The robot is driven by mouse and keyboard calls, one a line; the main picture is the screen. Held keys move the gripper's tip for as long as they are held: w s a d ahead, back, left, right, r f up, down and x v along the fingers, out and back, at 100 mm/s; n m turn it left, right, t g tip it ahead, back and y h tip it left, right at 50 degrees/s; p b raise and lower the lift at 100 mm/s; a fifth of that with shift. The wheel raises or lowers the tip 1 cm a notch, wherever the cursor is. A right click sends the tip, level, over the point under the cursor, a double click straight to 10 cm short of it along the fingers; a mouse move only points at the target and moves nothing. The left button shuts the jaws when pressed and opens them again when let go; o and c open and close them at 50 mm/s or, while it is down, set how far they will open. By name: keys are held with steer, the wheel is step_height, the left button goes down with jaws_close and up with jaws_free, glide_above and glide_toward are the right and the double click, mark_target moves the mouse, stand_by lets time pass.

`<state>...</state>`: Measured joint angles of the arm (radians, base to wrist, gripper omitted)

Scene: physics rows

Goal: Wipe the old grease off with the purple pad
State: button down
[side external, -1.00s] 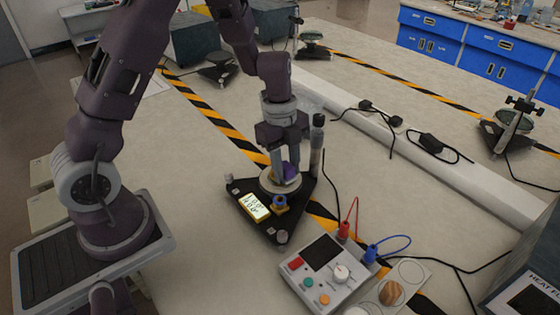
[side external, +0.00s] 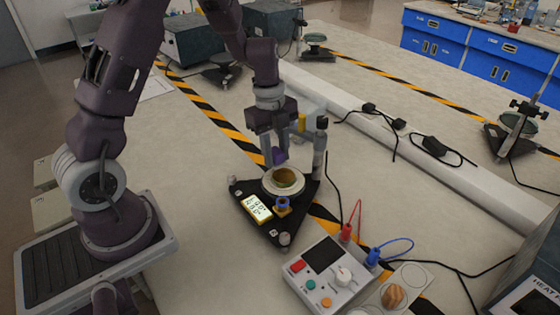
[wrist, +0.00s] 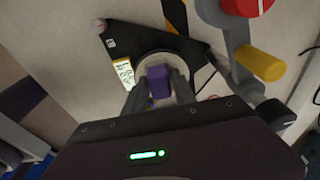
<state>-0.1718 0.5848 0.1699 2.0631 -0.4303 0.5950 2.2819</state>
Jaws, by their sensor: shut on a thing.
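My gripper (side external: 273,158) is shut on the purple pad (side external: 279,156), which hangs just above the round plate (side external: 268,190) and appears apart from it. The plate is pale-rimmed with a yellow-brown greasy middle (side external: 286,177). It sits on a black three-cornered base with a lit readout (side external: 257,208). In the wrist view the pad (wrist: 158,80) is between the two fingers and covers much of the plate (wrist: 150,63). The pad's underside is hidden.
A grey post (side external: 320,145) with a yellow part beside it stands close to the plate's right. A control box (side external: 325,275) with red and blue leads lies in front. A white cable channel (side external: 400,140) runs behind. The bench to the left of the base is clear.

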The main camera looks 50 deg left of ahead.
steer(key=shift+r, duration=3.25)
